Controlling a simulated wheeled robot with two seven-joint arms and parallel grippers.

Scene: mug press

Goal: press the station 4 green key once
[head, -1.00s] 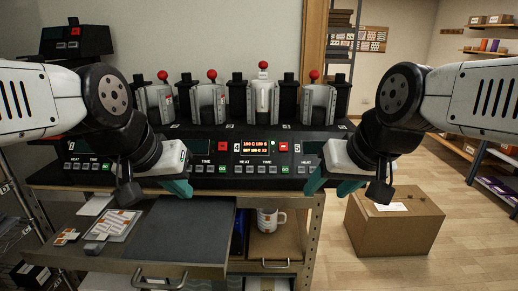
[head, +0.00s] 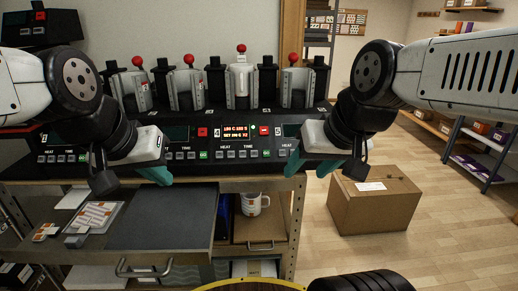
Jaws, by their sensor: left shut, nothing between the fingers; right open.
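The press bench has a black sloped panel with several stations side by side. The station with the lit red display (head: 235,131) seems to carry the number 4, though the label is small. Its green key (head: 267,154) is at the right end of its lower key row, with a red key (head: 265,131) above. My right gripper (head: 312,168) is open, with teal fingers just right of and slightly below that green key, apart from it as far as I can tell. My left gripper (head: 157,174) is shut and empty in front of the panel's left part.
Another green key (head: 204,154) belongs to the station to the left. Presses with red knobs (head: 241,48) stand behind the panel. Below are a dark grey pull-out board (head: 165,220) and a shelf with a mug (head: 254,203). A cardboard box (head: 375,205) sits on the floor at right.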

